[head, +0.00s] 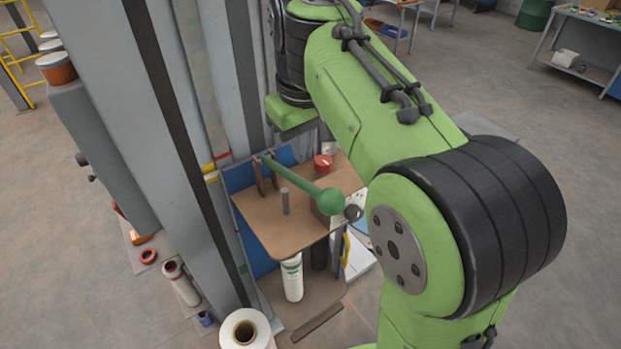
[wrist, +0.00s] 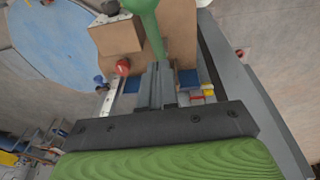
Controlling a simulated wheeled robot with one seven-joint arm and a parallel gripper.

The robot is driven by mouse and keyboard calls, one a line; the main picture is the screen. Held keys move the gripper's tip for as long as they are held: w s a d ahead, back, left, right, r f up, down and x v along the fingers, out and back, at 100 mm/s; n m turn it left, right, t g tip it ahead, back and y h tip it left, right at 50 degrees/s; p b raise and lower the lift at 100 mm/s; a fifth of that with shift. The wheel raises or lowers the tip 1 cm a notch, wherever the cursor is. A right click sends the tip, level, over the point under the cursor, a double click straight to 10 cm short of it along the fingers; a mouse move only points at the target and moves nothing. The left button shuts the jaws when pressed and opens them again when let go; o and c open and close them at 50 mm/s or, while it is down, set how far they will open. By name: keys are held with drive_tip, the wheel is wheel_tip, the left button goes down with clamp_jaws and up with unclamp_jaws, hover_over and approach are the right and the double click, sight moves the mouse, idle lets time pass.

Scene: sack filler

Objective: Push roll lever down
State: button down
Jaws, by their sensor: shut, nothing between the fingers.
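The roll lever is a green bar with a round green knob (head: 331,201). In the head view it runs from a dark bracket (head: 268,178) toward the lower right, above a brown board. In the wrist view the lever (wrist: 149,22) shows at the top, just beyond the fingertips. My gripper (wrist: 158,68) is shut, with its grey fingers together and nothing between them. The fingers point toward the lever; I cannot tell whether they touch it. In the head view my fingers cannot be made out.
The brown board (head: 262,215) carries a short grey post (head: 285,200) and a red round part (head: 323,162). A tall grey column (head: 150,130) stands left of the lever. A white cartridge (head: 292,277) and a white roll (head: 245,329) stand below. Open floor lies at the left.

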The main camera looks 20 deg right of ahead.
sight(309, 186)
drive_tip(key=f, duration=0.5)
drive_tip(key=shift+s+d+f+b, duration=0.1)
drive_tip(key=shift+d+b, duration=0.2)
drive_tip(key=shift+b, duration=0.1)
drive_tip(key=shift+s+d+f, duration=0.25)
drive_tip(key=shift+f, duration=0.05)
drive_tip(key=shift+w, duration=0.1)
drive_tip(key=shift+f, duration=0.15)
